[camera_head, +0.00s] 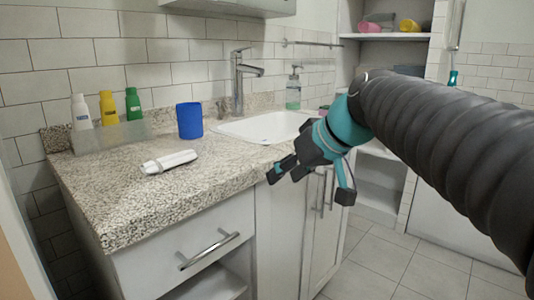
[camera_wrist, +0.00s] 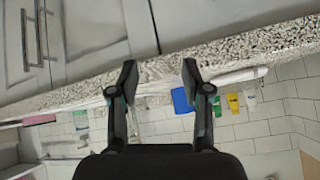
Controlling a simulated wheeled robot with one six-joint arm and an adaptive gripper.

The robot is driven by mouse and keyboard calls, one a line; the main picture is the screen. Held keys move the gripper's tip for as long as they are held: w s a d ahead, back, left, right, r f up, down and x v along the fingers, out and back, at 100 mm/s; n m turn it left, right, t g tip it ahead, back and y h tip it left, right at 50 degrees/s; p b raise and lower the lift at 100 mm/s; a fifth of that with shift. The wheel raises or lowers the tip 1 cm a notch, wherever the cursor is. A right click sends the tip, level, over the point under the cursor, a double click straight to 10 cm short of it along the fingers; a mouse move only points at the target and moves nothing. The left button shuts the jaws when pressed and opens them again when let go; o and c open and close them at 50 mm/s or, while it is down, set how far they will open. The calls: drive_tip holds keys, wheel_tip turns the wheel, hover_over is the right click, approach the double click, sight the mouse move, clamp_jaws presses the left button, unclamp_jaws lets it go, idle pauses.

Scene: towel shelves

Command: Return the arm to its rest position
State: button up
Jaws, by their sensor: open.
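My gripper (camera_head: 311,184) hangs in front of the counter's front edge, near the cabinet doors, at the end of my dark ribbed arm, which crosses the right side of the head view. Its two fingers are spread apart. In the wrist view my gripper (camera_wrist: 158,76) also shows both fingers spread, with nothing held between them. The speckled counter (camera_wrist: 165,70) lies beyond the fingertips in that view, which is upside down.
A white folded item (camera_head: 169,161) lies on the counter (camera_head: 105,205). A blue cup (camera_head: 189,120), several bottles in a clear tray (camera_head: 84,143), a sink (camera_head: 265,127) and a soap dispenser (camera_head: 293,94) stand behind. Shelves (camera_head: 385,36) are at the back. Floor (camera_head: 385,262) is clear.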

drive_tip(key=s+d+f+m+h+p, duration=0.1)
drive_tip(key=s+d+f+m+h, duration=0.2)
drive_tip(key=s+d+f, duration=0.3)
drive_tip(key=s+d+f+m+h+p, duration=0.1)
drive_tip(key=s+d+f, duration=0.4)
drive_tip(key=s+f, duration=0.6)
drive_tip(key=shift+s+d+f+m+g+h+p, duration=0.3)
drive_tip(key=shift+s+d+m+g+h+p, duration=0.1)
drive_tip(key=shift+s+m+h, duration=0.6)
